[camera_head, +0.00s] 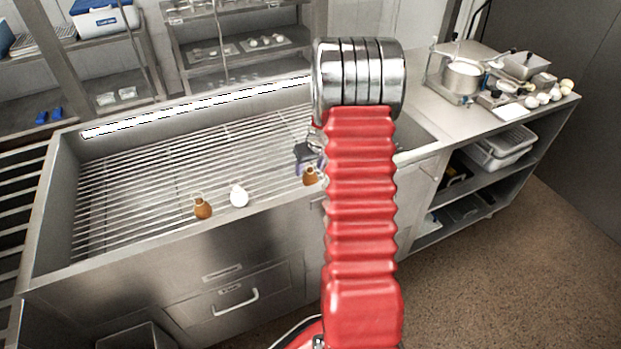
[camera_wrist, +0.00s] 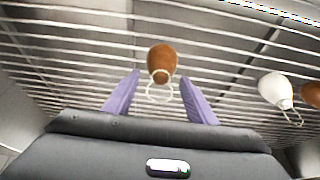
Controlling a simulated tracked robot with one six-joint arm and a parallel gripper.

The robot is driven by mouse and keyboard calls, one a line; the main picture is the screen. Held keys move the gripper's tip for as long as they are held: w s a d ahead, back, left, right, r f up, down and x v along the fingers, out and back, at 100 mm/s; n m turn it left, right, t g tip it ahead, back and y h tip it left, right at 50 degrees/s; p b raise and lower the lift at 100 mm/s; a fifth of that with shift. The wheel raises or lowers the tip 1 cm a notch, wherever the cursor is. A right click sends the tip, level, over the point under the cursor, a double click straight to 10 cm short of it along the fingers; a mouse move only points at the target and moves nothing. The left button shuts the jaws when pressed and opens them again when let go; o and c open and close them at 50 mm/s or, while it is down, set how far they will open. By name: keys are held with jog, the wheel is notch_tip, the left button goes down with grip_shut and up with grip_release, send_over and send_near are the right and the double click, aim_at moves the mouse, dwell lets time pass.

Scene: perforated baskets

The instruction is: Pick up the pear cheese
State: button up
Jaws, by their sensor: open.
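A brown pear cheese (camera_wrist: 161,60) with a pale string loop lies in the wrist view just ahead of and partly between my fingertips. My gripper (camera_wrist: 160,79) is open, with one purple finger on each side and a gap to the cheese. In the head view this brown cheese (camera_head: 310,177) sits on the slatted rack, next to my gripper (camera_head: 309,160), which is partly hidden behind my red arm. A white pear cheese (camera_head: 238,196) and another brown one (camera_head: 203,208) stand to the left. The wrist view shows the white one (camera_wrist: 274,88) and the other brown one (camera_wrist: 312,95) at right.
The slatted rack (camera_head: 130,190) lies inside a metal basin with a raised front edge (camera_head: 150,245). Much of the rack is bare. A counter (camera_head: 425,125) with a pot (camera_head: 462,77) and several small items stands at right. Shelves stand behind.

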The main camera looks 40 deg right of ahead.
jog(key=shift+c, duration=0.7)
grip_shut()
